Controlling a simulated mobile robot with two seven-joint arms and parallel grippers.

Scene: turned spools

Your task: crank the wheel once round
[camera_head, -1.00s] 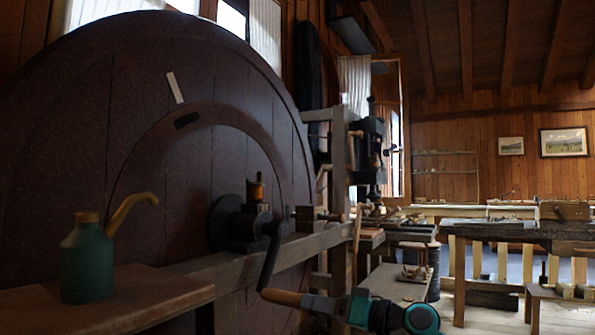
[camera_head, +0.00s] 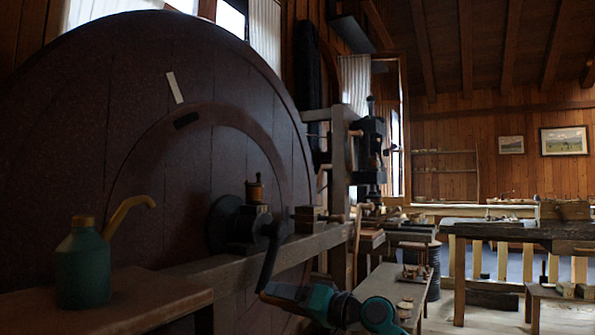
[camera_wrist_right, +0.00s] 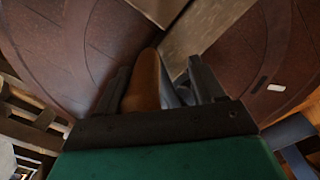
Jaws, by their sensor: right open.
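The big dark wheel (camera_head: 75,130) fills the left of the head view, with a white mark (camera_head: 174,87) near its top. The black crank arm (camera_head: 269,258) hangs down from the hub bearing. Its wooden handle is hidden behind my right gripper (camera_head: 272,291) in the head view. In the right wrist view the orange-brown handle (camera_wrist_right: 144,80) lies between the two dark fingers of my right gripper (camera_wrist_right: 160,82). The fingers stand apart, with space between handle and right finger, so the jaws are open around it. My left gripper is not in view.
A green oil can (camera_head: 83,265) stands on a wooden shelf (camera_head: 130,300) at lower left. A wooden beam (camera_head: 310,243) runs behind the crank. Low benches (camera_head: 385,290) and a heavy workbench (camera_head: 500,230) stand to the right, with open floor between them.

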